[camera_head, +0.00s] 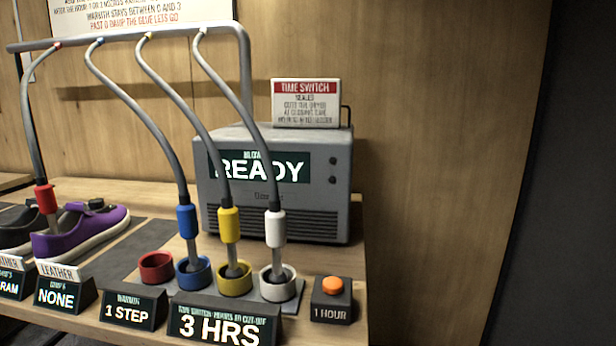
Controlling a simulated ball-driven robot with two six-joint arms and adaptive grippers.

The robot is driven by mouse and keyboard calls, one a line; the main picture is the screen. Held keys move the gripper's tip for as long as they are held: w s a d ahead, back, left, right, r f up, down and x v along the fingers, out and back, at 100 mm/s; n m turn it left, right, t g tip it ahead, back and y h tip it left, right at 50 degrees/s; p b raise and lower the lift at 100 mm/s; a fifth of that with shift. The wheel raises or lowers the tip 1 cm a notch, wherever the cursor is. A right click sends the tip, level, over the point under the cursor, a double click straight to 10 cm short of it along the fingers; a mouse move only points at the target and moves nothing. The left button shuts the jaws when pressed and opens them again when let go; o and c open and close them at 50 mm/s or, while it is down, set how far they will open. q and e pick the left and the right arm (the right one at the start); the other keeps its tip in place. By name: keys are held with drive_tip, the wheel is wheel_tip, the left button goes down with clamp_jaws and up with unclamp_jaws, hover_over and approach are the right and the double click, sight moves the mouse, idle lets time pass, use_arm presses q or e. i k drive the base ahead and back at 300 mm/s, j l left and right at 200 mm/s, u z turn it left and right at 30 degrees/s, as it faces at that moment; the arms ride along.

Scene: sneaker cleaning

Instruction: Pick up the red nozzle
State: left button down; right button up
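The red nozzle (45,198) hangs on a grey hose at the far left. Its metal tip points down at the back of the purple sneaker (88,228); I cannot tell how far it reaches inside. The red holder cup (156,267) is empty. The blue nozzle (187,221), yellow nozzle (229,224) and white nozzle (275,228) stand with their tips in the blue cup (193,279), yellow cup (235,281) and white cup (278,285). Neither of my grippers shows in this view.
A grey rail (150,33) carries the hoses above. A grey blower box (275,190) reading READY stands behind the cups. Label stands (222,325) line the bench's front edge, with an orange button (333,285) at right. A black shoe (20,228) is left of the purple sneaker.

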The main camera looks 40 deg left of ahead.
sight(47, 202)
drive_tip(key=u, duration=2.6)
